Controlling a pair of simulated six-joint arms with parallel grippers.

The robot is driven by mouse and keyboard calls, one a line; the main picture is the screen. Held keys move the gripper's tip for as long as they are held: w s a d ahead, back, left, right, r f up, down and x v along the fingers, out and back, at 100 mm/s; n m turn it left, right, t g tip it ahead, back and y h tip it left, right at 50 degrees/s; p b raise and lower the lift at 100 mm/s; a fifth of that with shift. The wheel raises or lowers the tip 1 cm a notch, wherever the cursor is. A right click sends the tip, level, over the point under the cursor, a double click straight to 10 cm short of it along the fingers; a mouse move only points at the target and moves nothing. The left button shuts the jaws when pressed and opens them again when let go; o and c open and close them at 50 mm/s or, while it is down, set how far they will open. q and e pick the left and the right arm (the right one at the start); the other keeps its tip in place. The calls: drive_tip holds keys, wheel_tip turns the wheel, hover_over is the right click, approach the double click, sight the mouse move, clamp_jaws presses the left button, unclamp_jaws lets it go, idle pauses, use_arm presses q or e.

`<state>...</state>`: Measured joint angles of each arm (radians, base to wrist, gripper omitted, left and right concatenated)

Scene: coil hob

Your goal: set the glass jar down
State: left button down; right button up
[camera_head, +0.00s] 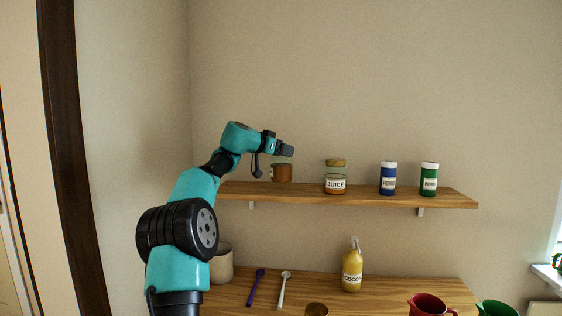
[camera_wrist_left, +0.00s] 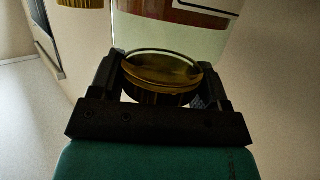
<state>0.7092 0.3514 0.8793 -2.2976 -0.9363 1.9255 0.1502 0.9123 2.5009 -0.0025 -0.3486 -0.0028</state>
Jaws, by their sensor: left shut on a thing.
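The glass jar (camera_head: 282,173) has brown contents and shows at the left end of the wall shelf (camera_head: 350,197), below my left gripper (camera_head: 287,150). In the left wrist view its gold lid (camera_wrist_left: 160,72) sits between the two fingers of my left gripper (camera_wrist_left: 160,85), which is shut on it. The clear glass wall (camera_wrist_left: 175,38) runs beyond the lid. The jar's base is at about shelf height; I cannot tell whether it touches the wood. My right gripper is not in view.
A juice jar (camera_head: 335,184), a blue jar (camera_head: 388,178) and a green jar (camera_head: 429,179) stand farther right on the shelf.

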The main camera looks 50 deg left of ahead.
sight(281, 160)
use_arm(q)
drive_tip(key=shift+w+a, duration=0.15)
drive_tip(key=shift+a, duration=0.05)
idle(0.3)
drive_tip(key=shift+f, duration=1.7)
drive_tip(key=shift+f, duration=0.1)
drive_tip(key=shift+c, duration=0.4)
unclamp_jaws()
drive_tip(key=d+v, duration=0.1)
drive_tip(key=v, duration=1.1)
drive_tip(key=shift+a, duration=0.5)
